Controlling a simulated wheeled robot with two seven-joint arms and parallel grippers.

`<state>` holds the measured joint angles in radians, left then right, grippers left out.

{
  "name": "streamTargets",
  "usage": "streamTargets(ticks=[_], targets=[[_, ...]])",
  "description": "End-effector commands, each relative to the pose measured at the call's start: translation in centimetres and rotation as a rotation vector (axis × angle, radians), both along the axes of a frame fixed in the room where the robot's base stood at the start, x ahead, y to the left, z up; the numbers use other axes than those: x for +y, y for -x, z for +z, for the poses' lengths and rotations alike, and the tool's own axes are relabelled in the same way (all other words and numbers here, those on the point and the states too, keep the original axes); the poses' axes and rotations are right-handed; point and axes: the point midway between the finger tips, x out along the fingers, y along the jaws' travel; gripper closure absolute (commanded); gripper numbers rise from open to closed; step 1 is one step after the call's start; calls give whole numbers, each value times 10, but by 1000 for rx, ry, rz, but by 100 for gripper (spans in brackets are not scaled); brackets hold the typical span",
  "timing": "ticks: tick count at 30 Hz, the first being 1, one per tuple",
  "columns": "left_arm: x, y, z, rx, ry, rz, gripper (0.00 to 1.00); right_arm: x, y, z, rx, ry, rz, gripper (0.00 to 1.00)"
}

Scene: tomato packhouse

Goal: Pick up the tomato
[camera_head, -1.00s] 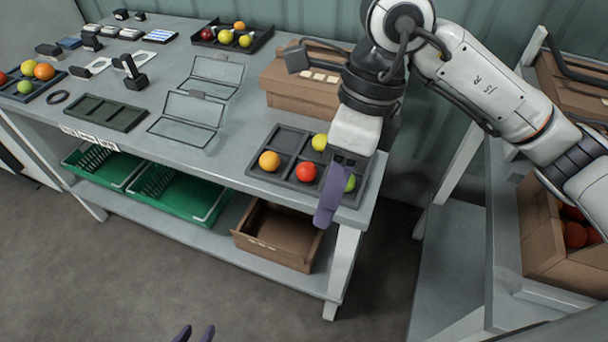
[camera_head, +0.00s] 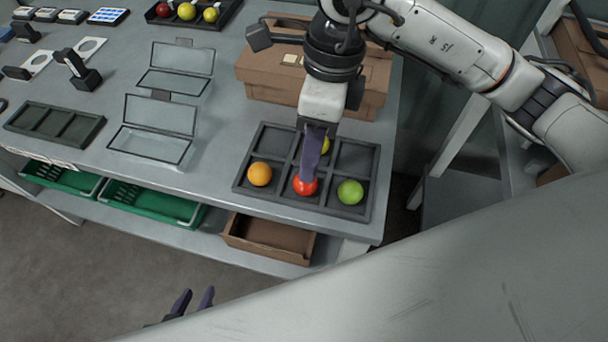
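A dark divided tray (camera_head: 349,212) on the grey table holds an orange tomato (camera_head: 260,174), a red tomato (camera_head: 305,188), a green tomato (camera_head: 350,192) and a yellow-green tomato (camera_head: 325,146). The first three sit in the near row. The yellow-green one is in the back row, partly hidden by my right gripper (camera_head: 308,173). That gripper points down right at the red tomato and covers its upper part. Its fingers overlap in this view, so I cannot tell its opening or whether it touches. My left gripper (camera_head: 194,301) is low at the bottom, fingers apart and empty, away from the table.
A cardboard box (camera_head: 270,88) stands behind the tray. Open clear containers (camera_head: 150,147) and an empty dark tray (camera_head: 55,124) lie to the left. Another tray of tomatoes (camera_head: 222,24) is at the back. Green crates (camera_head: 151,204) and a brown box (camera_head: 268,240) sit below.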

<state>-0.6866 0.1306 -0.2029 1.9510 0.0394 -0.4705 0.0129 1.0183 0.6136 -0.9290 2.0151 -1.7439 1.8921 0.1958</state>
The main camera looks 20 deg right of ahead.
Motion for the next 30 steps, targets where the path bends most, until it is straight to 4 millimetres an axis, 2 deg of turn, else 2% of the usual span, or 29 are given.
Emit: streamTargets(ticks=[5,10,14,22,25,30], targets=[[0,0,2,0,0,0,69,3,2,-14,3,-1,1,62],[1,0,4,0,-1,2,69,7,5,-40,4,0,1,62],[1,0,4,-1,-1,2,69,9,6,-53,0,0,1,62],[1,0,4,-1,-1,2,69,10,5,-56,-2,0,1,62],[1,0,4,-1,-1,2,69,10,5,-56,-2,0,1,77],[1,0,4,-1,-1,2,69,10,5,-56,-2,0,1,78]])
